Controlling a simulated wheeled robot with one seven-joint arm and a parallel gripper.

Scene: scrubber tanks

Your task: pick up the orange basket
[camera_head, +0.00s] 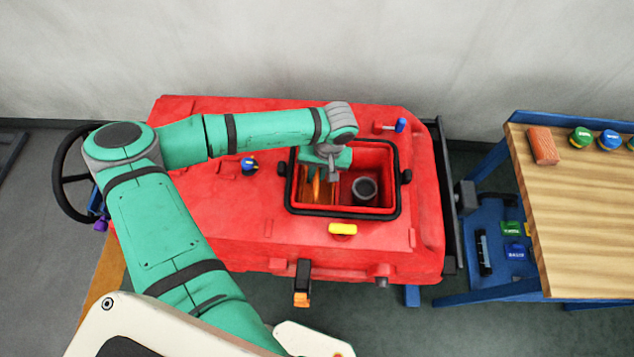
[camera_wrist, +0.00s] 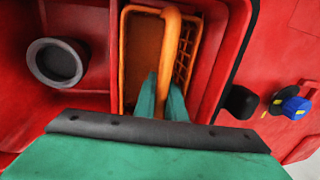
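The orange basket (camera_wrist: 143,50) sits inside the open red tank compartment (camera_wrist: 210,60), with a bar handle (camera_wrist: 168,40) and a slatted side. In the head view the basket (camera_head: 308,190) shows at the left of the opening, partly hidden by my wrist. My gripper (camera_wrist: 162,82) reaches down into the opening. Its two teal fingers lie close on either side of the handle, with the handle filling the narrow gap. They look shut on it. The lower handle and finger contact are partly hidden.
A grey round port (camera_head: 365,187) is right of the basket, within the black-rimmed opening (camera_head: 397,185). Blue (camera_head: 249,165) and yellow (camera_head: 342,229) knobs stick up around it. A wooden-topped table (camera_head: 580,210) with a brick stands at right. The wall is behind.

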